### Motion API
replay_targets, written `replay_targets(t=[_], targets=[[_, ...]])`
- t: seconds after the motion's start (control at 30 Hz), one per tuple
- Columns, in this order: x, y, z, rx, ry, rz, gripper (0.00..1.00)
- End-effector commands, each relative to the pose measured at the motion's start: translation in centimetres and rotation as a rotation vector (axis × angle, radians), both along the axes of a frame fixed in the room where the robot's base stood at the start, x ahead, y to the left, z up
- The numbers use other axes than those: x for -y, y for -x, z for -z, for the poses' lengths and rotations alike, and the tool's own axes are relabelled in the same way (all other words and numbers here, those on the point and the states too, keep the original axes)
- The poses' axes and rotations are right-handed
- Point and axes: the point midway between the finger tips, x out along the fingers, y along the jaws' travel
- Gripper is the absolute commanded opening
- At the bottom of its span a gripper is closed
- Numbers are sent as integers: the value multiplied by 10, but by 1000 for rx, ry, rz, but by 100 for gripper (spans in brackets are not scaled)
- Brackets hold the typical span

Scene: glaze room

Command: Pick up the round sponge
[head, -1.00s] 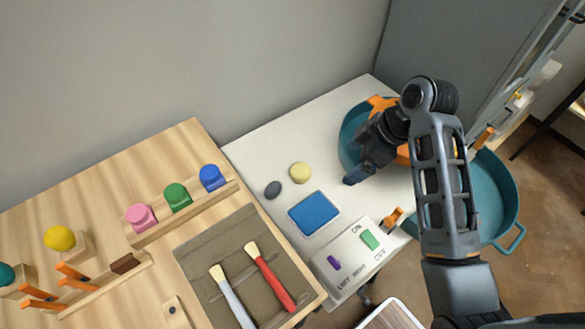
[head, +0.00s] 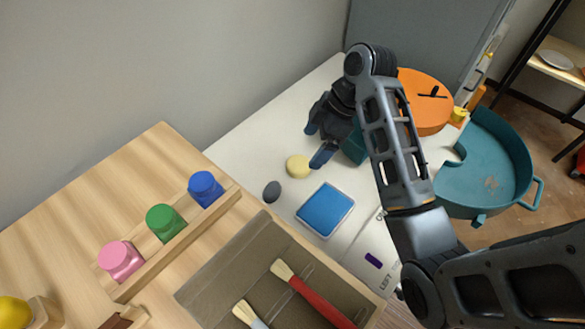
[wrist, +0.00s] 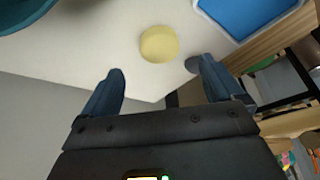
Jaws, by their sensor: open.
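The round sponge (head: 299,166) is a pale yellow disc lying flat on the white table, left of the blue pad in the head view. In the wrist view the sponge (wrist: 159,44) lies beyond the fingertips, roughly between their lines. My gripper (head: 317,143) is open and empty, just above and right of the sponge in the head view, apart from it. Its two fingers (wrist: 158,80) show spread wide in the wrist view.
A dark grey oval stone (head: 271,191) lies close to the sponge. A blue pad in a white tray (head: 325,209) sits beside it. A teal basin (head: 485,175) and an orange disc (head: 426,100) stand to the right.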

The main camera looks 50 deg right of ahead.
Motion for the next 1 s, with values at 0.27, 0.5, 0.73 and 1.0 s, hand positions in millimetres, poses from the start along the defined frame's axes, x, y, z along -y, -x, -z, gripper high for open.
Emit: replay_targets(t=[0.27, 0.5, 0.73, 1.0], targets=[[-8, -8, 25, -2, 0, 1, 94], [-18, -19, 56, -3, -2, 0, 94], [-22, -23, 67, 0, 0, 0, 94], [-21, -23, 67, 1, 1, 0, 83]])
